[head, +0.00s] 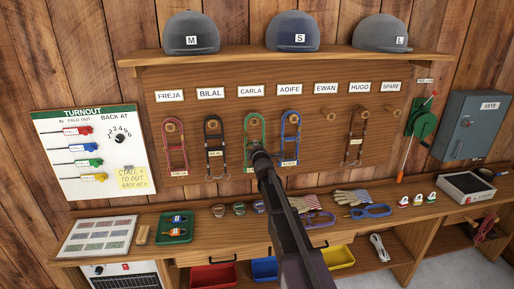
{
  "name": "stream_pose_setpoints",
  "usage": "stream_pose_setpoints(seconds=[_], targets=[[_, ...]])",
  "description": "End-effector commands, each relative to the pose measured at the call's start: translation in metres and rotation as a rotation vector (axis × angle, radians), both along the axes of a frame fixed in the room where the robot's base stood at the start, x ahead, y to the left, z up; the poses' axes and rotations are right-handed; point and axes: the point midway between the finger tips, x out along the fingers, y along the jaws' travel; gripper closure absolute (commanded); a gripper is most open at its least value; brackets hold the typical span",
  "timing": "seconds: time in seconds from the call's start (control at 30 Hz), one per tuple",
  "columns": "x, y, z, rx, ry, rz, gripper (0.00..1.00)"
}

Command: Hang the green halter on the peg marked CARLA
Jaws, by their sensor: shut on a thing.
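The green halter (247,134) is upright against the peg board, directly below the CARLA label (250,91). Its top loop is at the height of the CARLA peg, but I cannot tell whether the loop is around the peg or just in front of it. My gripper (259,152) is at the halter's lower half, shut on it. My arm and gripper hide the halter's lower right part, and the fingertips are too small to make out well.
Red (166,150), black (207,150), blue (283,130) and brown (348,150) halters hang at FREJA, BILAL, AOIFE and HUGO. The EWAN peg (331,115) and SPARE peg are bare. Helmets sit on the shelf (230,55) above; gloves (352,197) lie on the bench below.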

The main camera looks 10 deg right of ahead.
Motion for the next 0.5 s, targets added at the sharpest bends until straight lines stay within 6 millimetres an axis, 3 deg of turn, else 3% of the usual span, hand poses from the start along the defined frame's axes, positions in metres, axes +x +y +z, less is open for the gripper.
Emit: stream_pose_setpoints(seconds=[0.5], targets=[[0.023,0.0,-0.001,0.0,-0.001,0.0,1.0]])
